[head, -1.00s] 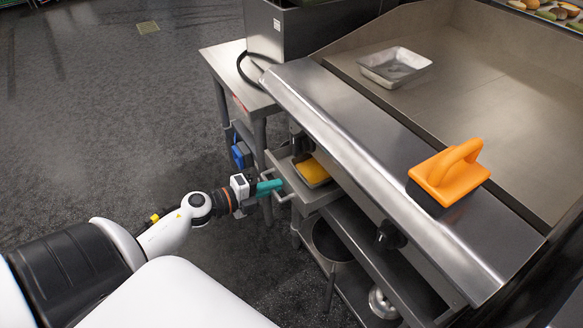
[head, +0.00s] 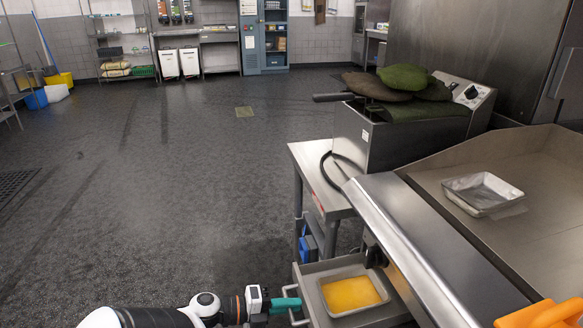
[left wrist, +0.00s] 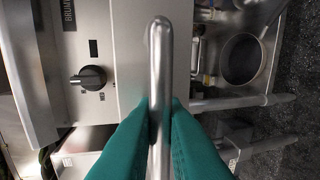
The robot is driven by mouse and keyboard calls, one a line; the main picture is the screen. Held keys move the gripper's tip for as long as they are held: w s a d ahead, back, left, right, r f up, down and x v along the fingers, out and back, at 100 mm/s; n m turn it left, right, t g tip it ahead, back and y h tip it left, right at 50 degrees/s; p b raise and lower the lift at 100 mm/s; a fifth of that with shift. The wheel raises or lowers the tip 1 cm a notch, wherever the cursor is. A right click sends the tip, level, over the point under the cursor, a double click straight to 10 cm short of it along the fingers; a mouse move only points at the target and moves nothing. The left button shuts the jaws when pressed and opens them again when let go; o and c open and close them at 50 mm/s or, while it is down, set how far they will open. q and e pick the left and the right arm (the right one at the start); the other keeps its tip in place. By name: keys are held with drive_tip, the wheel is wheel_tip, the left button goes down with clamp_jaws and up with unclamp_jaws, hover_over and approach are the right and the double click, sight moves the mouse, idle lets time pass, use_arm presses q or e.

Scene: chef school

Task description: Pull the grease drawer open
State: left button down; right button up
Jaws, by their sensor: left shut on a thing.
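The grease drawer (head: 312,270) stands out from under the griddle's front in the head view, with a metal pan of yellow grease (head: 350,293) inside it. Its bar handle (left wrist: 159,60) runs upright through the middle of the left wrist view. My left gripper (head: 288,304), with teal fingers, is at the drawer's front in the head view. In the left wrist view its fingers (left wrist: 160,120) are closed on the handle from both sides. My right gripper is in neither view.
The griddle (head: 425,250) is at the right, with a metal tray (head: 482,193) on its plate and an orange-handled tool (head: 540,314) at the lower right. A fryer (head: 385,135) stands on a steel table (head: 310,165) behind the drawer. The floor at left is clear.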

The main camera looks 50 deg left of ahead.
use_arm(q)
drive_tip(key=c, duration=1.8)
unclamp_jaws()
drive_tip(key=shift+c, duration=0.2)
